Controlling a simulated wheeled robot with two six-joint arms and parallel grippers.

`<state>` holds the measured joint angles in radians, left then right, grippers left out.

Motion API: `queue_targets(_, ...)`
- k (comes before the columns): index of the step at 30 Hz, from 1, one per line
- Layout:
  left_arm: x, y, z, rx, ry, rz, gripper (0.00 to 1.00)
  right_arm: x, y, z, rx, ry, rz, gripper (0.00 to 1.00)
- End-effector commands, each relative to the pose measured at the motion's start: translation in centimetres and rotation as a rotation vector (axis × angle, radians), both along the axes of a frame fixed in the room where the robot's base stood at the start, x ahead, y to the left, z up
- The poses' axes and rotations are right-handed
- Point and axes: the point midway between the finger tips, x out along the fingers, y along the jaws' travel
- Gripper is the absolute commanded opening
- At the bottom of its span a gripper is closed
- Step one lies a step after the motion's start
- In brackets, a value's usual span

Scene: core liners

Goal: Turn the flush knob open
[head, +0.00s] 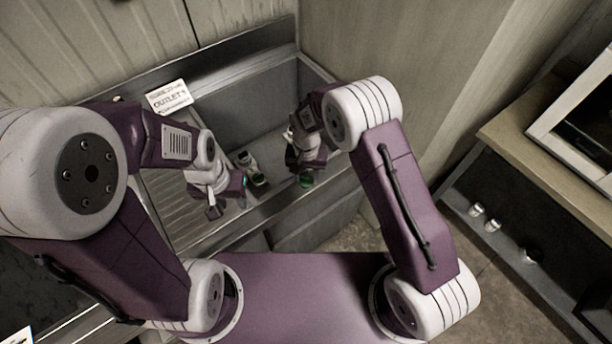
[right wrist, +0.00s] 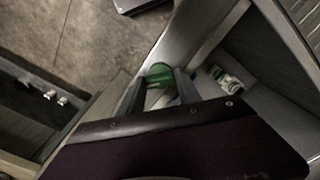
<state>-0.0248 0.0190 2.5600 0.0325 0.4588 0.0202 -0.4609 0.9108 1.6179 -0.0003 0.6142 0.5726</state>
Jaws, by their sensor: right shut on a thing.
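A green round knob (head: 306,181), which I take to be the flush knob, is at the front edge of the sink basin. My right gripper (head: 304,173) is at the knob and shut on it. In the right wrist view the green knob (right wrist: 160,75) shows between the two fingers (right wrist: 160,90); its lower part and mount are hidden, so I cannot tell how far it is turned. My left gripper (head: 222,202) hangs over the ribbed drainboard to the left, apart from the knob. Its fingers are too small and dark to tell open from shut.
Two small containers (head: 252,168) stand between my grippers; a white-and-green one (right wrist: 228,80) shows in the right wrist view. A sign reading "OUTLET" (head: 169,97) stands behind my left arm. A shelf (head: 548,150) with small white objects (head: 484,217) is at right.

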Motion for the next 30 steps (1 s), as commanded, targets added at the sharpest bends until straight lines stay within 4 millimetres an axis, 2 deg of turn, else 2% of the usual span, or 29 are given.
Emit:
queue_targets(18,0.00,0.00,-0.37,0.000,0.000,0.000,0.36,0.16,0.04,0.07,0.000,-0.004,0.541,0.00)
queue_targets(30,0.00,0.00,-0.44,0.000,0.000,0.000,0.36,0.19,0.08,0.10,0.000,-0.005,0.722,0.00)
